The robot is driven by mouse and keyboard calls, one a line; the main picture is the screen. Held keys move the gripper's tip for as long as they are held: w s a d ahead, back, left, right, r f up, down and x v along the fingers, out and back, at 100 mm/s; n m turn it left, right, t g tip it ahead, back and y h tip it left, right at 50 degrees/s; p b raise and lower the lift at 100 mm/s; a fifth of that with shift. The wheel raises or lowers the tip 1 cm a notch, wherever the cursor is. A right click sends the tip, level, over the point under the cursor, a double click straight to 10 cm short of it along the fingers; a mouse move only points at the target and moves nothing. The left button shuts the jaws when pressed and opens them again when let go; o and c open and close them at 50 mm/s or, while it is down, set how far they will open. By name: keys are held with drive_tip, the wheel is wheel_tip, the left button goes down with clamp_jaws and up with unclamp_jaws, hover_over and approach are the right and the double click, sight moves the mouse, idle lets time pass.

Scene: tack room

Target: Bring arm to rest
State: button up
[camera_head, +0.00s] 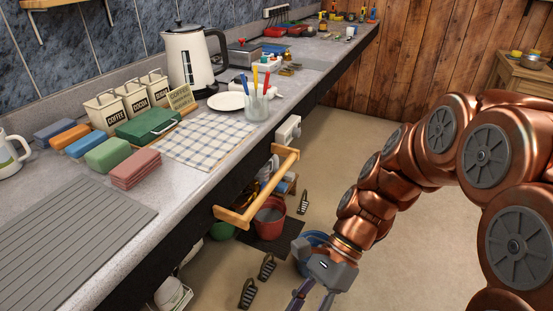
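My copper arm comes in from the right edge, bent over the open floor, and reaches down to the lower middle of the head view. My gripper (314,298) hangs at its end, pointing down, beside the counter front and to the right of it. Its two fingers run apart out of its grey body, but their tips are cut off by the bottom edge. I cannot tell how wide they are, and nothing shows between the visible parts.
The counter (90,172) runs along the left, with a kettle (190,60), canisters and a checked cloth (207,138). A wooden rail (262,193) juts from its front. A red bucket (268,218) and a blue bucket (306,243) stand below. Floor (335,150) beyond is clear.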

drive_tip(key=s+d+r+n+t+h+p, duration=0.2)
drive_tip(key=d+r+n+h+p, duration=0.1)
drive_tip(key=d+r+n+p, duration=0.3)
drive_tip(key=s+d+r+n+t+h+p, duration=0.2)
drive_tip(key=d+r+n+p, duration=0.4)
drive_tip(key=r, duration=0.3)
drive_tip(key=shift+s+d+r+n+t+h, duration=0.35)
drive_tip(key=shift+d+n+t+h, duration=0.15)
drive_tip(key=shift+d+t+h, duration=0.35)
